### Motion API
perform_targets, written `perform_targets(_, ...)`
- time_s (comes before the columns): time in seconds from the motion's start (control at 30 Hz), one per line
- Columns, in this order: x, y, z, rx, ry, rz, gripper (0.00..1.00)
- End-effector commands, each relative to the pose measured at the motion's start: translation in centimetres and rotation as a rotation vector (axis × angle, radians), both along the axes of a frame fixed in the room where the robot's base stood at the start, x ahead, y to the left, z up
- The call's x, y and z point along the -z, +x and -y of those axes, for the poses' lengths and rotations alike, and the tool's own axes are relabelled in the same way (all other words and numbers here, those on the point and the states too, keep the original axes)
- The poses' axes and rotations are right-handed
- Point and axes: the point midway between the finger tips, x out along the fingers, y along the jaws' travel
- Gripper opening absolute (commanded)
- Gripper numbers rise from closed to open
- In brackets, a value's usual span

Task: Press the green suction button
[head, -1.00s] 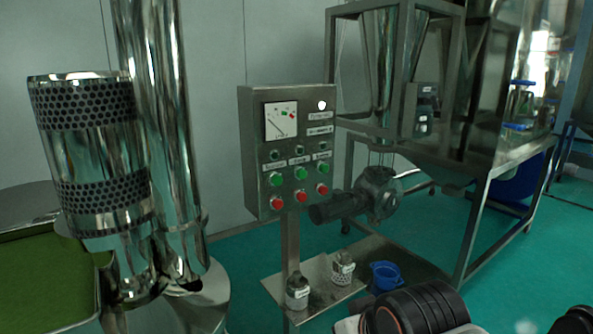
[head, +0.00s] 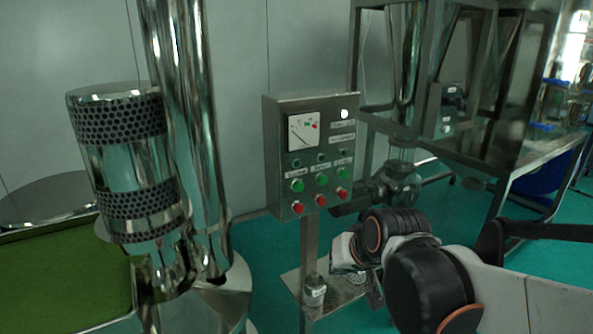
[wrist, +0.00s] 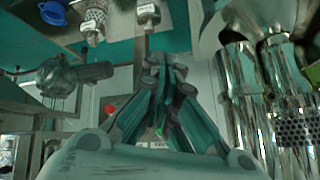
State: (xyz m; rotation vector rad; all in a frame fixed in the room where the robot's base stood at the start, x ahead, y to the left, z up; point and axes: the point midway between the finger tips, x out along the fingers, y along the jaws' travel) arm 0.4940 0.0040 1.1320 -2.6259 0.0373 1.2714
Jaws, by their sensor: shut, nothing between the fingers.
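The control panel (head: 274,150) is a grey metal box on a post, left of my arm in the head view. It carries a row of three green buttons (head: 321,180) above a row of three red buttons (head: 320,200). The labels above are too small to read, so I cannot tell which green one is suction. In the wrist view my gripper (wrist: 163,62) is shut and empty, its fingers covering most of the panel. A red button (wrist: 110,108) shows beside them, and a bit of green (wrist: 160,130) shows between them. The fingertips are not clear in the head view.
A shiny metal column (head: 190,130) with a perforated cylinder (head: 125,165) stands left. A motor unit and steel frame (head: 550,165) stand right.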

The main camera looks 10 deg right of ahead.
Motion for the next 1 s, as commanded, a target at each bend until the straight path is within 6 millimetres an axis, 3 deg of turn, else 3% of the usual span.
perform_targets(0.03, -1.7, 1.8, 0.1, 0.015, 0.022, 0.005, 0.0)
perform_targets(0.2, -3.5, 6.8, 0.4, 0.065, 0.095, 0.023, 0.0)
perform_targets(0.5, -4.0, 13.3, 1.1, 0.137, 0.205, 0.049, 0.0)
perform_targets(0.7, -3.6, 14.8, 1.3, 0.157, 0.235, 0.056, 0.0)
perform_targets(1.0, -3.3, 14.9, 1.3, 0.16, 0.238, 0.057, 0.0)
